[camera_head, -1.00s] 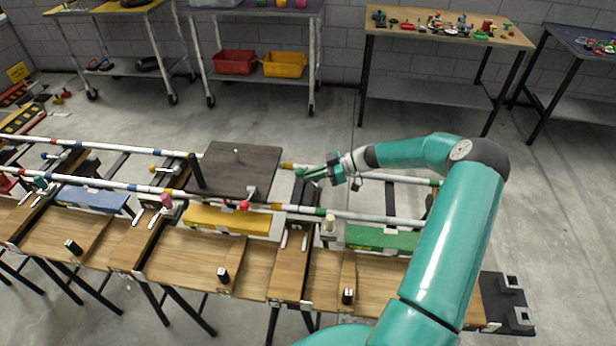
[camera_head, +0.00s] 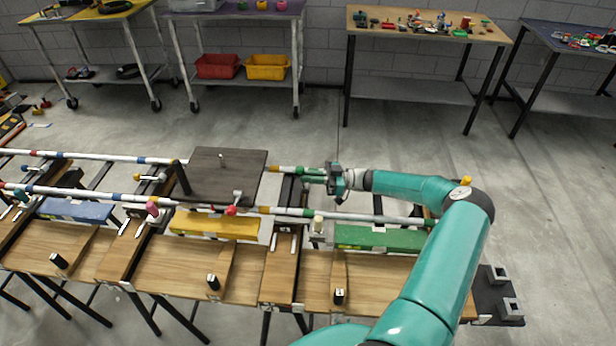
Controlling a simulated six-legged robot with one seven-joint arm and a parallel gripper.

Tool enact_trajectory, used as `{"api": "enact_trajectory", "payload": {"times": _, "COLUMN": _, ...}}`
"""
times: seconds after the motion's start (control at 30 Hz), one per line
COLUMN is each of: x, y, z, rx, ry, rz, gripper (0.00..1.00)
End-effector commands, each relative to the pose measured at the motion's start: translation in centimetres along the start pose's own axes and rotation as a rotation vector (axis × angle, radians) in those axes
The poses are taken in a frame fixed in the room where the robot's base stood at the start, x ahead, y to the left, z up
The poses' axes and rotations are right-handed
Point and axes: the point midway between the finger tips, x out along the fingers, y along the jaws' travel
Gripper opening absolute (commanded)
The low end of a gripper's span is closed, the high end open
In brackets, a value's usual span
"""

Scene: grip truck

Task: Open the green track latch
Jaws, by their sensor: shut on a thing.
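My gripper (camera_head: 314,176) is at the far rail (camera_head: 282,170), just right of the dark flat truck (camera_head: 225,172). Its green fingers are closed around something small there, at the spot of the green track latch. The latch itself is mostly hidden by the fingers and hard to tell apart from them. The dark truck rests across the two rails, with a short post at its left side. The green block (camera_head: 380,238) lies below the near rail (camera_head: 340,215), under my arm.
A red knob (camera_head: 232,210) and a pink knob (camera_head: 152,208) stand along the near rail. Yellow (camera_head: 215,224) and blue (camera_head: 75,210) blocks lie left of the green one. Wooden benches (camera_head: 200,270) run in front. Tables with small items stand far behind, with clear floor between.

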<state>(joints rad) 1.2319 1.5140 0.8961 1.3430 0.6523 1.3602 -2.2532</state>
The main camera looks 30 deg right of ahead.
Motion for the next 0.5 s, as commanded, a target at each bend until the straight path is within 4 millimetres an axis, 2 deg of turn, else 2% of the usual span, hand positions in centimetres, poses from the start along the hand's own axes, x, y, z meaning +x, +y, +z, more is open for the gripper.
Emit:
{"api": "enact_trajectory", "payload": {"times": 0.3, "x": 0.12, "y": 0.03, "z": -0.06, "rx": -0.001, "ry": 0.003, "rz": -0.001, "gripper": 0.00}}
{"api": "enact_trajectory", "payload": {"times": 0.33, "x": 0.12, "y": 0.03, "z": -0.06, "rx": -0.001, "ry": 0.003, "rz": -0.001, "gripper": 0.12}}
{"api": "enact_trajectory", "payload": {"times": 0.43, "x": 0.11, "y": 0.02, "z": -0.04, "rx": -0.001, "ry": 0.002, "rz": -0.001, "gripper": 0.32}}
{"api": "enact_trajectory", "payload": {"times": 0.5, "x": 0.10, "y": 0.02, "z": -0.03, "rx": 0.000, "ry": 0.002, "rz": -0.001, "gripper": 0.33}}
